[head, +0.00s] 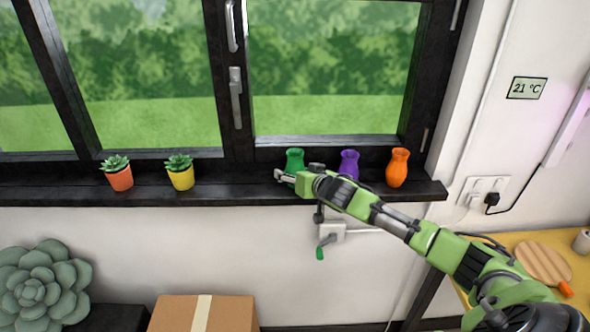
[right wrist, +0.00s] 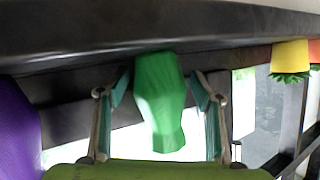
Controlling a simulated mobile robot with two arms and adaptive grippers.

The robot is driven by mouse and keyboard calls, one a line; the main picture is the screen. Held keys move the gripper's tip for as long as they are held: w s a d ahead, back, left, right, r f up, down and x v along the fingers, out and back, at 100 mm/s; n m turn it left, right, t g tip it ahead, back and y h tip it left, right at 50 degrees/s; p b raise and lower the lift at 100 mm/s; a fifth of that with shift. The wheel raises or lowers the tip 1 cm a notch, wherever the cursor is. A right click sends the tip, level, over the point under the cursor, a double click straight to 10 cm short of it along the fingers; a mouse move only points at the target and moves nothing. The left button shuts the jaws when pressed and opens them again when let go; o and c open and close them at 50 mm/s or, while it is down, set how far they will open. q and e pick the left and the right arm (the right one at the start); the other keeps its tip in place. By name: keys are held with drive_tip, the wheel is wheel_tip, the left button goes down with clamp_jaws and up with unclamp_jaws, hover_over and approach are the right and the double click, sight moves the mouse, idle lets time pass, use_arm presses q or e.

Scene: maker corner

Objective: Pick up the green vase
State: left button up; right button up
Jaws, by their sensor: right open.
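The green vase (head: 294,160) stands on the dark windowsill (head: 230,188) in the head view, left of the purple vase (head: 348,164). My right gripper (head: 281,176) is at the vase, partly covering its lower part. In the right wrist view, which shows the scene upside down, the green vase (right wrist: 158,100) is between the two open fingers of the right gripper (right wrist: 160,92). A gap shows on each side of the vase, so neither finger appears to touch it. My left gripper is not in view.
An orange vase (head: 397,168) stands near the sill's right end. Potted succulents in a yellow pot (head: 181,179) and an orange pot (head: 120,180) stand to the left. The window is behind. The sill between the yellow pot and the green vase is clear.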

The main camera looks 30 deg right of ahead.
drive_tip(key=shift+c, duration=0.4)
drive_tip(key=c, duration=1.1)
